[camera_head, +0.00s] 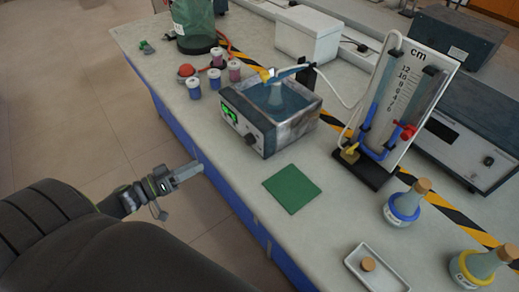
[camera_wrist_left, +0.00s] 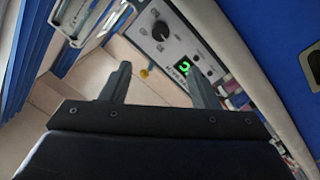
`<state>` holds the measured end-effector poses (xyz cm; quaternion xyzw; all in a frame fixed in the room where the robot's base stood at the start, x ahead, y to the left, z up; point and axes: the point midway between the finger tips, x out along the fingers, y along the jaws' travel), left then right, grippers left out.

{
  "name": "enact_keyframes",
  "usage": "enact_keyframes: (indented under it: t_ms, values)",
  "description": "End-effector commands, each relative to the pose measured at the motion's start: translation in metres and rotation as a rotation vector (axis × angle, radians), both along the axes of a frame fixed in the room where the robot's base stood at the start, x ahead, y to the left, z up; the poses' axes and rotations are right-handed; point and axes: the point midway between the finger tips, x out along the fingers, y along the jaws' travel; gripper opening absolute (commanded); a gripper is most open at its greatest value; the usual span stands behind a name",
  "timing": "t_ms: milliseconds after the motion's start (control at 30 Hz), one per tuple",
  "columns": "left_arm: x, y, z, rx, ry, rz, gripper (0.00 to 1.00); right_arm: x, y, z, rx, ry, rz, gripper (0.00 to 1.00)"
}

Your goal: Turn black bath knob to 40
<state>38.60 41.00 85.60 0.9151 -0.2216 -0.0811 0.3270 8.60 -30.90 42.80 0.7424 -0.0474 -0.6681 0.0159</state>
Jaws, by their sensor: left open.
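My left gripper (camera_head: 188,172) is open and empty, off the bench's front edge and apart from the knob. Its two fingers (camera_wrist_left: 160,70) stand wide apart in the wrist view. The knob's setting is too small to read. My right gripper is not in view.
Several small capped jars (camera_head: 194,88) stand left of the bath. A green mat (camera_head: 291,189) lies in front of it. A manometer board (camera_head: 415,85), flasks (camera_head: 402,207) and a white tray (camera_head: 377,275) are to the right. The space between gripper and bath front looks clear.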

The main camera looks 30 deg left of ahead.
Motion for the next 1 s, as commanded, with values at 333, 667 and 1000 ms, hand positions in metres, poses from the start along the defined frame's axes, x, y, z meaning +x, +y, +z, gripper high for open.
enact_keyframes:
  t_ms: [333, 667, 1000]
  values:
    - [0.051, -0.026, 0.005, -0.005, -0.006, 0.001, 0.55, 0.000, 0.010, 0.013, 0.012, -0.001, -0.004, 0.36]
    - [0.114, -0.059, 0.003, -0.005, -0.003, 0.002, 0.55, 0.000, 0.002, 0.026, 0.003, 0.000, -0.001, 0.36]
    - [0.151, -0.078, 0.001, -0.003, -0.001, 0.002, 0.55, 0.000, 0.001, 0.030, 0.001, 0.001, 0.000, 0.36]
